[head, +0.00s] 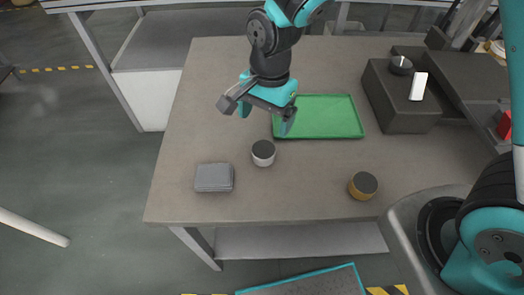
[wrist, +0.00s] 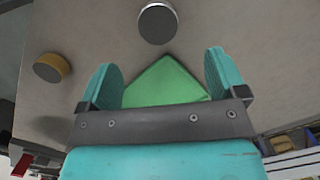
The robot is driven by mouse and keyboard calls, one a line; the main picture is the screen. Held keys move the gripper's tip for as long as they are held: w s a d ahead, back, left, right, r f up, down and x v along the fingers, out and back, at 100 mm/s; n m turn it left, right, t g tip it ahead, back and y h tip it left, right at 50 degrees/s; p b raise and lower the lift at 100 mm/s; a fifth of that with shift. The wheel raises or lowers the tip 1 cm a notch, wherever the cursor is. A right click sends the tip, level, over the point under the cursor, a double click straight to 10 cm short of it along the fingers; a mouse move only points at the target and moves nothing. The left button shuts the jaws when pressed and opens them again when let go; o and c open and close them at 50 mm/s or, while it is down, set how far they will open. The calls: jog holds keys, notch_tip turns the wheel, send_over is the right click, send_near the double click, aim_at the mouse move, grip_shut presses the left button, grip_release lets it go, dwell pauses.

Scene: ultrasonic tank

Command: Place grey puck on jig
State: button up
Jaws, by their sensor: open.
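The grey puck (head: 263,152), with pale sides and a dark top, stands on the table in front of the green tray's left end. In the wrist view the grey puck (wrist: 158,23) lies beyond the fingertips, near the top edge. My gripper (head: 256,117) is open above the table at the tray's left end, behind the puck and apart from it. In the wrist view nothing is held between the fingers (wrist: 159,62); only the tray's green corner shows there, below. I cannot tell which thing is the jig; a flat grey block (head: 213,177) lies front left.
A green tray (head: 345,131) looks empty. A gold-sided puck (head: 363,187) stands front right; it also shows in the wrist view (wrist: 50,68). A dark raised block (head: 405,122) at the right bears a black round piece (head: 401,66) and a white piece (head: 418,86). The front middle table is clear.

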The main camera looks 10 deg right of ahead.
aim_at(263, 149)
jog(key=f, duration=0.7)
jog(key=s+f+p, duration=0.1)
jog(key=f, duration=0.2)
jog(key=shift+a+f, duration=0.2)
jog(key=shift+a, duration=0.05)
jog(key=c, duration=1.2)
jog(key=shift+r, duration=0.15)
